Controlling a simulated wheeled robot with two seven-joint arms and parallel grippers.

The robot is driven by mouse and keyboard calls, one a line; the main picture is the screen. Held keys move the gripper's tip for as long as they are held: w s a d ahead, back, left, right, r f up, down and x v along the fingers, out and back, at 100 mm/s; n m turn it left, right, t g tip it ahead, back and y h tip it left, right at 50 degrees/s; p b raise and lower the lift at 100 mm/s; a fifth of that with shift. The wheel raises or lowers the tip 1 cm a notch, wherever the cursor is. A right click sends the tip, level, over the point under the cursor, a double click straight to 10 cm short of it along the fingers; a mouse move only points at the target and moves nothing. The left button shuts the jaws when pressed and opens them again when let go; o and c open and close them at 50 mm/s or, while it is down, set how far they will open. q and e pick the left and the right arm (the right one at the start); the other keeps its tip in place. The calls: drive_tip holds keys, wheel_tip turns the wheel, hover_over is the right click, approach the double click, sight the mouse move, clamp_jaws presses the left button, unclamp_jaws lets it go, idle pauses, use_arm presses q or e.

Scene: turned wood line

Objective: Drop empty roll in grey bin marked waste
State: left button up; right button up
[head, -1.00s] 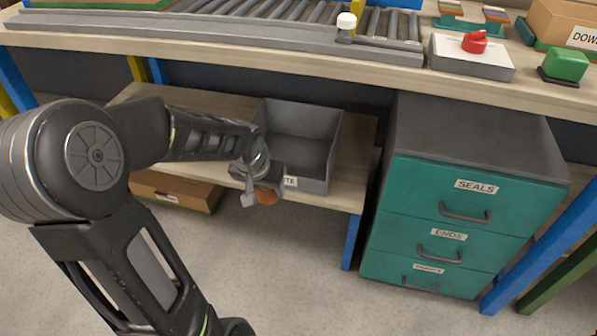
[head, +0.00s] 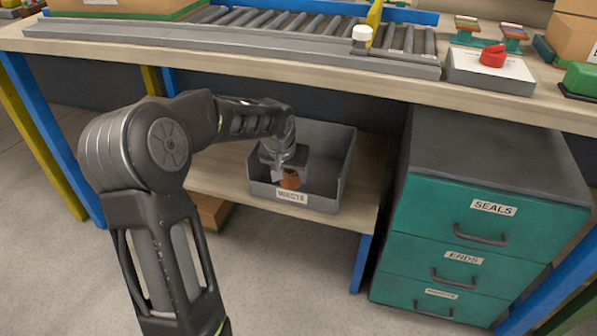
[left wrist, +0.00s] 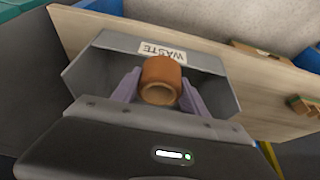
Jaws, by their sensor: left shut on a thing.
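The grey bin marked WASTE (head: 337,185) stands on the low wooden shelf under the bench, its label on the front wall. My left gripper (head: 284,174) is over the bin's opening, near the front wall, shut on the brown empty roll (head: 290,180). In the left wrist view the roll (left wrist: 161,80) sits between the two purple-grey fingers, its hollow end showing. I cannot tell how far the roll is below the rim. My right gripper is not in view.
The bench edge (head: 300,76) with a roller conveyor (head: 290,28) runs above the shelf (head: 372,170). A teal drawer cabinet (head: 480,235) stands right of the bin. A cardboard box (head: 212,210) sits low at left, behind my arm.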

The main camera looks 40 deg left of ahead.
use_arm(q)
drive_tip(key=w+a, duration=0.2)
drive_tip(key=w, duration=0.3)
drive_tip(key=shift+w+b, duration=0.35)
drive_tip(key=shift+b, duration=0.05)
drive_tip(key=x, duration=0.1)
drive_tip(key=b+x, duration=0.2)
drive_tip(key=shift+s+d, duration=0.15)
drive_tip(key=shift+s, duration=0.15)
drive_tip(key=shift+f, duration=0.35)
drive_tip(key=shift+f+b, duration=0.4)
drive_tip(key=shift+f, duration=0.15)
